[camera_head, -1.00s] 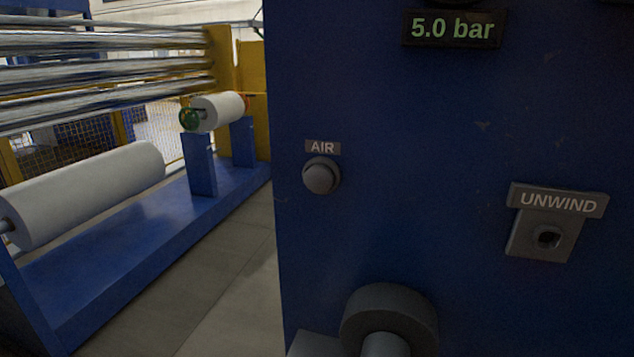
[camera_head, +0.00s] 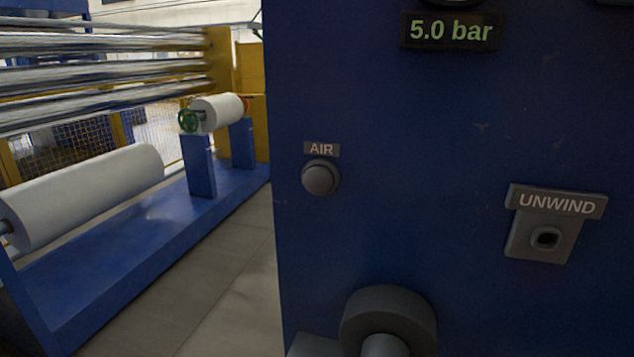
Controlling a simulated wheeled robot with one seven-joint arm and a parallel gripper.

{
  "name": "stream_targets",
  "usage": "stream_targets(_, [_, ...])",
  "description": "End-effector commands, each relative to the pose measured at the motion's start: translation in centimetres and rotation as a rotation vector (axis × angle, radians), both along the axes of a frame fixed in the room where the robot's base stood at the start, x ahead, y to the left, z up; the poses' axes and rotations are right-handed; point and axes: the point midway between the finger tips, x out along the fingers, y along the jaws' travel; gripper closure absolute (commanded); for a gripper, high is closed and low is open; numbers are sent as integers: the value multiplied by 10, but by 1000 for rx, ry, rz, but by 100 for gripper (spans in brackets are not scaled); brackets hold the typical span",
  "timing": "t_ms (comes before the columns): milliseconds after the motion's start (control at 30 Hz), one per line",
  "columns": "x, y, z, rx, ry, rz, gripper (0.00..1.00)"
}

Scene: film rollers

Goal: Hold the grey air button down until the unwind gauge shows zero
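The grey round air button (camera_head: 319,178) sits on the blue panel under a small plate marked AIR. Nothing touches it, and it stands out from the panel. A dark display (camera_head: 450,31) at the top of the panel reads 5.0 bar in green. The frame does not show a label tying this display to the unwind. A plate marked UNWIND (camera_head: 556,202) is at the right, above a grey bracket (camera_head: 543,237) with a dark socket.
At left are a large white roll (camera_head: 85,195), a smaller roll (camera_head: 219,112) on blue posts, and shiny rollers (camera_head: 105,72). Grey floor (camera_head: 225,280) lies between.

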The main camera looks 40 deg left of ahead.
Motion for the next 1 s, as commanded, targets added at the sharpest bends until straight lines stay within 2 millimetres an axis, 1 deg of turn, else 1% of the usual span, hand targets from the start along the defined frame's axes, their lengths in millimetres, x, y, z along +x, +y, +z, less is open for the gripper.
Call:
stream_targets(233, [0,0,0,0,0,0,26])
stream_targets(267, [0,0,0,0,0,0,28])
stream_targets(300, [0,0,0,0,0,0,36])
stream_targets(367, [0,0,0,0,0,0,48])
stream_targets(400, [0,0,0,0,0,0,56])
stream_targets(467, [0,0,0,0,0,0,68])
stream_targets(600, [0,0,0,0,0,0,95])
stream_targets(633, [0,0,0,0,0,0,100])
stream_targets(1000, [0,0,0,0,0,0,100])
